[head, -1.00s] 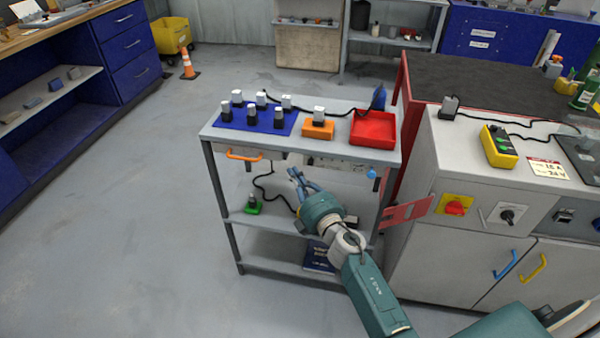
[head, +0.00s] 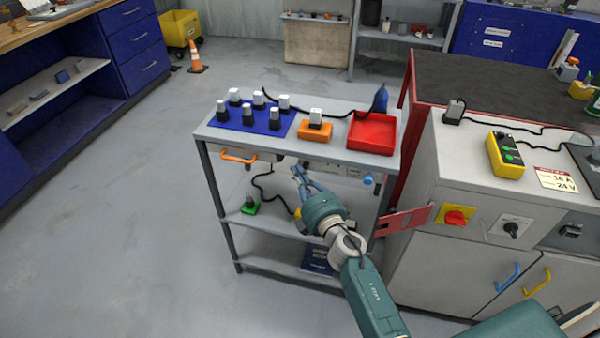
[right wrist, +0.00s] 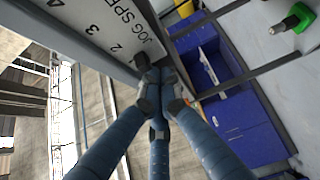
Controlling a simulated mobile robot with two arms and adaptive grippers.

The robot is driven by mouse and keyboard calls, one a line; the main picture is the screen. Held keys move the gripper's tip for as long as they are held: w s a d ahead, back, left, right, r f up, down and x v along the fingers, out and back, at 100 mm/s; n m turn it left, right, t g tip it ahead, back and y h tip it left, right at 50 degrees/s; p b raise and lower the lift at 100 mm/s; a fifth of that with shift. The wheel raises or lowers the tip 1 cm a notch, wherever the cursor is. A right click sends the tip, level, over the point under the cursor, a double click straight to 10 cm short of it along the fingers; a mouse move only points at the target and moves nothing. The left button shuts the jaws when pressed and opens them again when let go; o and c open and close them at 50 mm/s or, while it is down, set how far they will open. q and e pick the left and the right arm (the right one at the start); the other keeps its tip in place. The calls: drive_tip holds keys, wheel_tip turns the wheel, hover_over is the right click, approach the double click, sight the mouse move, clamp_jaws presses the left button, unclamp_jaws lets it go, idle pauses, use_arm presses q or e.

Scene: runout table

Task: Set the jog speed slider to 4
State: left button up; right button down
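The jog speed panel (right wrist: 112,22) shows in the right wrist view as a pale strip marked JOG SPEED with the numbers 2, 3 and 4. In the head view it is on the front of the cart, below the top, mostly too small to read. A dark slider knob (right wrist: 142,63) sits at the panel's edge, near the low-number end beyond the 2. My right gripper (right wrist: 158,92) has its blue fingers drawn together at this knob, partly hiding it. My right gripper (head: 302,176) also shows in the head view at the cart front. My left gripper is out of view.
The cart top (head: 334,103) holds a blue mat (head: 232,121) with several plugs, an orange block (head: 315,131) and a red tray (head: 384,119). An orange handle (head: 238,157) is left of the gripper. A grey cabinet (head: 440,185) stands to the right. The left floor is clear.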

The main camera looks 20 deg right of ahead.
drive_tip(key=s+d, duration=0.1)
drive_tip(key=d, duration=0.1)
drive_tip(key=s+d, duration=0.2)
drive_tip(key=d, duration=0.1)
drive_tip(key=s+d, duration=0.2)
drive_tip(key=shift+d+p, duration=0.3)
drive_tip(key=shift+a, duration=0.1)
